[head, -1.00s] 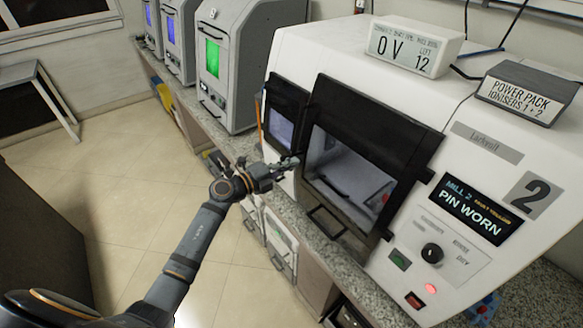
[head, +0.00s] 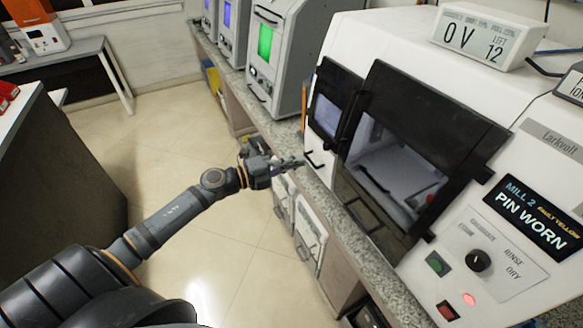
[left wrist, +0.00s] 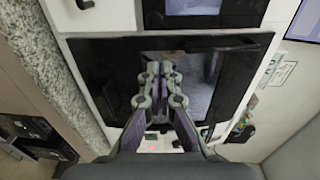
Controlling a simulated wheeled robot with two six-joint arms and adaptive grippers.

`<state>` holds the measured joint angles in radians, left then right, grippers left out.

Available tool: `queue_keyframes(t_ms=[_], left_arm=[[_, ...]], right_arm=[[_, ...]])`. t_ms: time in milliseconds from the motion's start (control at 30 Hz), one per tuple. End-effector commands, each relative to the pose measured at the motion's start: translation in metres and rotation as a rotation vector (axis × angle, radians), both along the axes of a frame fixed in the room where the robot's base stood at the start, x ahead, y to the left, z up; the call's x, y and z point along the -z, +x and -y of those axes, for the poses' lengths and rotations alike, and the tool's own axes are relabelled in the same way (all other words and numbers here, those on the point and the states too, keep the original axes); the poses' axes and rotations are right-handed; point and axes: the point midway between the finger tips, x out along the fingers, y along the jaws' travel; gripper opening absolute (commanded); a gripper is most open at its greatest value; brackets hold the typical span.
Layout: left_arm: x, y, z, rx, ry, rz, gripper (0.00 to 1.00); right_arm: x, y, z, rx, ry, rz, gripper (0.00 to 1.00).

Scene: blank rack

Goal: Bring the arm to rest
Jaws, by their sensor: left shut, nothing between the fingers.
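My left arm reaches in from the lower left in the head view. Its gripper (head: 290,164) is shut and empty, held in the air just left of the white mill's front, near the small dark door. In the left wrist view the two fingers (left wrist: 160,80) are together with nothing between them, in front of a dark-framed door (left wrist: 105,60). Whether they touch anything there cannot be told for sure. My right gripper is not in view.
The white mill (head: 400,35) has a dark-framed window door (head: 425,130) and a "PIN WORN" display (head: 535,215). A granite counter edge (head: 345,235) runs under it. Grey machines (head: 275,60) stand behind. The tiled floor (head: 150,130) is open; a dark cabinet (head: 60,170) stands left.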

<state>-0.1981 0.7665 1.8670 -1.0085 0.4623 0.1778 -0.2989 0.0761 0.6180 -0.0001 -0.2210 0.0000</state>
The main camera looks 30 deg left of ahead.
Motion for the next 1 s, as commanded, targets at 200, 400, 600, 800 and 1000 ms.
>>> queue_keyframes(t_ms=[200,400,600,800,1000], left_arm=[[0.000,-0.008,-0.005,0.001,0.001,-0.004,0.00],[-0.001,-0.008,-0.005,0.000,-0.001,-0.005,0.00],[0.016,-0.002,-0.021,-0.061,-0.042,-0.040,0.00],[0.135,0.002,-0.110,-0.432,-0.292,-0.271,0.00],[0.291,-0.062,-0.167,-0.826,-0.519,-0.562,0.00]], right_arm=[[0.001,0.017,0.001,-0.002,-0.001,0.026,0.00],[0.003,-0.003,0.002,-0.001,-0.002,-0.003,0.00],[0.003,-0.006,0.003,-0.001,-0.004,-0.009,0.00],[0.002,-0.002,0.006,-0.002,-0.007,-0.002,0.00],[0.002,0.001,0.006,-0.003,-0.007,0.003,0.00]])
